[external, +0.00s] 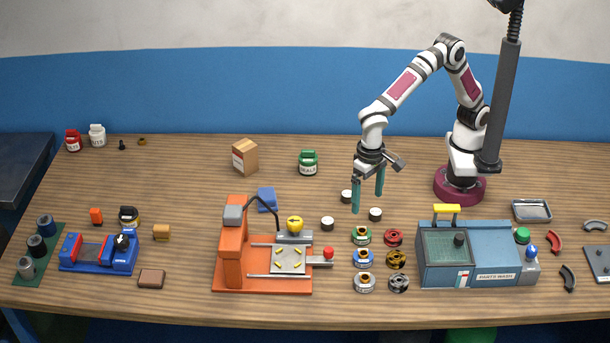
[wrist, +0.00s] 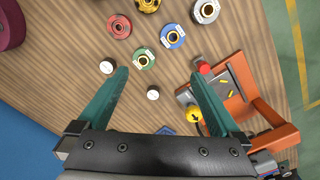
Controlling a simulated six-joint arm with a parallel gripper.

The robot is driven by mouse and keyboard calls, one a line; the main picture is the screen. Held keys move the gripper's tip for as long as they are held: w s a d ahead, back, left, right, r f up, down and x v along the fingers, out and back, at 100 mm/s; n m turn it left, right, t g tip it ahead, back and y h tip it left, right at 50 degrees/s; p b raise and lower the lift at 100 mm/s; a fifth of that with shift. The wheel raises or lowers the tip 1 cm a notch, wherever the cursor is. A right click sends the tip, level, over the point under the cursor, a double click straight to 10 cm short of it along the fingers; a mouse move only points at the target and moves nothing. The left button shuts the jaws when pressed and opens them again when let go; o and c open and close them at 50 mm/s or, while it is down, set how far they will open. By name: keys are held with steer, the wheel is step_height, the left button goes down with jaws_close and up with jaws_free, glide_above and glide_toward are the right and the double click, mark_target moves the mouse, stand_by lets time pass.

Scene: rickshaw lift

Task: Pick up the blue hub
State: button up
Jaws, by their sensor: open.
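The blue hub (external: 363,259) lies flat on the wooden table, between a green hub (external: 361,236) and a pale grey hub (external: 364,284). It also shows near the top of the wrist view (wrist: 172,36), with its brass centre facing up. My gripper (external: 367,202) is open and empty, with its teal fingers pointing down above the table, behind the row of hubs. In the wrist view its fingertips (wrist: 159,73) are spread wide, and the blue hub lies beyond them, not between them.
Red (external: 393,238), yellow (external: 396,259) and black (external: 398,283) hubs stand close on the right. Small white-topped cylinders (external: 375,214) sit near the gripper. An orange press (external: 234,250) is on the left and a parts washer (external: 470,255) on the right.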

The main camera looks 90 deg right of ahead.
mark_target(364, 253)
steer(key=a+f, duration=0.1)
steer(key=f, duration=0.4)
steer(key=a+f, duration=0.1)
steer(key=f, duration=0.5)
steer(key=a+f, duration=0.1)
steer(key=f, duration=0.5)
steer(key=shift+a+f, duration=0.15)
steer(key=shift+a, duration=0.2)
jaws_close()
